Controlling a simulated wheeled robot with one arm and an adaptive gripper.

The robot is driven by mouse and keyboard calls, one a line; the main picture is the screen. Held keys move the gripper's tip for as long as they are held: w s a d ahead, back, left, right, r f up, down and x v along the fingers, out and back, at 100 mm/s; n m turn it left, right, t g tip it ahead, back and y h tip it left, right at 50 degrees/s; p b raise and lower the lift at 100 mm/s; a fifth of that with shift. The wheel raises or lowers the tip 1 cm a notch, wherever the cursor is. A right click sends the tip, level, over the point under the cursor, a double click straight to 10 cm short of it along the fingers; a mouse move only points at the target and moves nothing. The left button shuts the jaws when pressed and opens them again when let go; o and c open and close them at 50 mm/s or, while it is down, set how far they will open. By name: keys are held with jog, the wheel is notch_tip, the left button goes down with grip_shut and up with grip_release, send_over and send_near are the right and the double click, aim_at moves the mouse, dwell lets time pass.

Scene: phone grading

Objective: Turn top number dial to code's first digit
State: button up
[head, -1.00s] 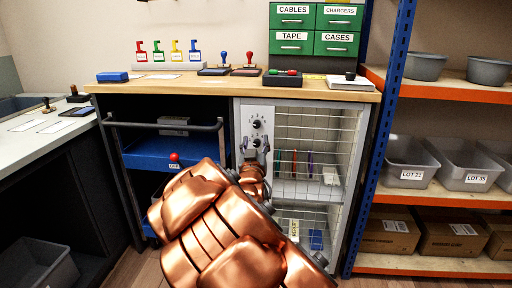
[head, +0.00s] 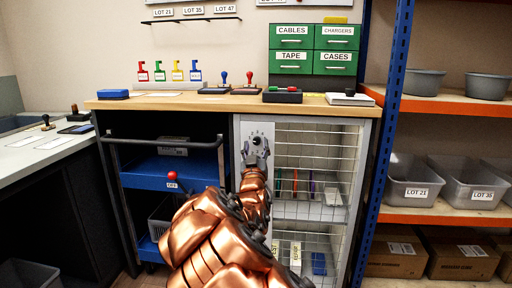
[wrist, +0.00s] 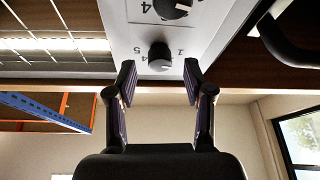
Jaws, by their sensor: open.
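The grey dial panel (head: 243,150) is on the left of the wire-fronted cabinet. Its top number dial (head: 257,141) shows just above my gripper (head: 256,158) in the head view; the gripper hides the panel below. In the wrist view, which is upside down, the top dial (wrist: 160,57) is a dark round knob with printed digits around it. It sits between and just beyond the open fingertips of my gripper (wrist: 159,72), with no contact visible. A second dial (wrist: 172,8) is cut off at the top edge. I cannot read a code anywhere.
A wooden counter (head: 215,102) overhangs the panel, with stamps and coloured tags on it. The wire mesh door (head: 315,150) is on the right, then a blue shelf post (head: 392,130).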

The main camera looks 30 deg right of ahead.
jog(key=shift+x, duration=0.85)
jog(key=shift+c, duration=0.4)
grip_shut()
